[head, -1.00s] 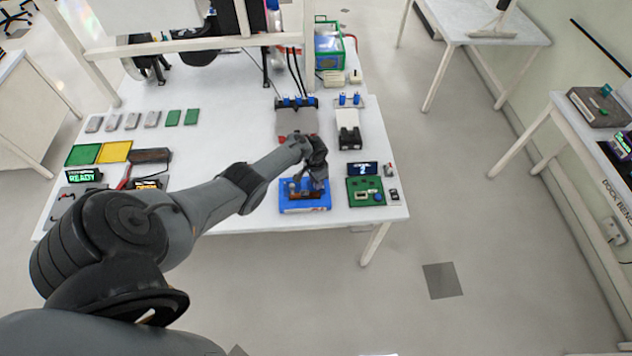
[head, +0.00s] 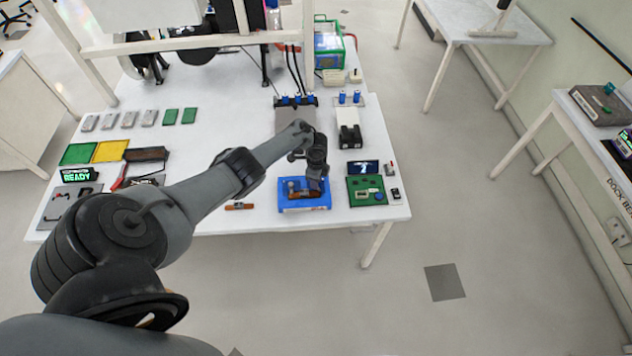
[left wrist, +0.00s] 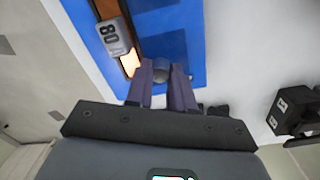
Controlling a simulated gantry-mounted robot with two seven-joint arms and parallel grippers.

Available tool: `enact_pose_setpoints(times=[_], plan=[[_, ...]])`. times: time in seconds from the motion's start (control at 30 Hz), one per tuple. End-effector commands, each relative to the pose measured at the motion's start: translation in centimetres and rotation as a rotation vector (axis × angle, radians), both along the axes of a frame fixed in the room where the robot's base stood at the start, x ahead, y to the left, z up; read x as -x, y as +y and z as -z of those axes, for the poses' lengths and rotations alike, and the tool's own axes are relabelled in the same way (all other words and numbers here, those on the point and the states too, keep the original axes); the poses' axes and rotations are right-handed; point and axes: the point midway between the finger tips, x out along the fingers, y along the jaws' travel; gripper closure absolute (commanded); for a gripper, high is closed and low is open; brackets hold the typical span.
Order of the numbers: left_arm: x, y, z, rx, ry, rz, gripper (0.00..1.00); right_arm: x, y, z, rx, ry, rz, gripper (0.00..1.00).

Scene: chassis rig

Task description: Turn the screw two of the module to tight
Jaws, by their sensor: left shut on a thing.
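The blue tray (head: 318,207) lies near the front edge of the white table, with a brown-orange module (head: 297,194) on it. In the left wrist view, the tray (left wrist: 190,20) fills the upper middle, and the module (left wrist: 131,62) shows as an orange-brown strip beside a grey block marked 80 (left wrist: 113,36). My left gripper (head: 315,190) is low over the tray's right part. In the left wrist view, its fingers (left wrist: 163,78) are shut around a grey round-headed piece that looks like a screw (left wrist: 161,72). The fingers hide most of it, so its depth cannot be told.
A green board (head: 365,192) with a small screen stands right of the tray. A brown strip (head: 240,206) lies to the left, under the arm. Grey and black equipment (head: 349,135) stands behind. The table's front edge is close.

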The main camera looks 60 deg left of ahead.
Motion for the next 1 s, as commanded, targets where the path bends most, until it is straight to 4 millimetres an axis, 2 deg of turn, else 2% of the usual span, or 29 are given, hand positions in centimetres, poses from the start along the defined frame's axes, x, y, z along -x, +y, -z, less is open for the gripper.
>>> enact_pose_setpoints(times=[0.2, 0.5, 1.0], plan=[[0.0, 0.1, 0.2, -0.003, 0.001, 0.190, 1.00, 0.0, -0.1, 1.2, 0.005, 0.000, -0.004, 0.57], [0.0, 0.1, 0.2, -0.002, 0.001, 0.380, 1.00, 0.0, -0.1, 2.1, 0.004, 0.000, -0.003, 0.57], [0.0, 0.0, 0.1, 0.000, 0.000, 0.470, 1.00, 0.0, 0.1, 2.5, -0.005, 0.001, 0.004, 0.57]])
